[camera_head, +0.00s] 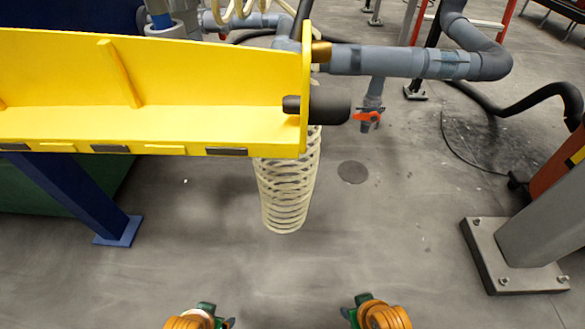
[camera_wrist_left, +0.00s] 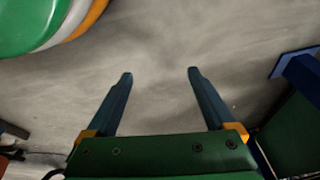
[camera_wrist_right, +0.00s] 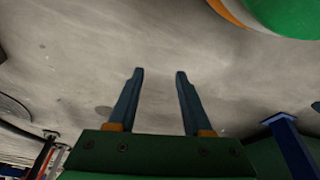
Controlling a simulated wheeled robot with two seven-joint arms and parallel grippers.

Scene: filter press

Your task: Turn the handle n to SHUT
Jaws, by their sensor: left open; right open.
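A small orange-red handle (camera_head: 367,116) sits on a grey valve (camera_head: 373,100) on a vertical pipe, right of the yellow beam in the head view. I see no label on it, and I cannot tell whether it is the handle named n. My left gripper (camera_head: 228,322) is at the bottom of the head view, far in front of the handle. In the left wrist view it is open and empty (camera_wrist_left: 160,75). My right gripper (camera_head: 346,312) is also low in the head view, apart from everything. In the right wrist view it is open and empty (camera_wrist_right: 159,74).
A yellow beam (camera_head: 180,75) with a black end knob (camera_head: 325,103) crosses the upper left. A coiled cream hose (camera_head: 285,195) hangs below it. A grey pipe (camera_head: 400,62) runs right. A grey post base (camera_head: 500,265) stands at right. The middle floor (camera_head: 330,240) is clear.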

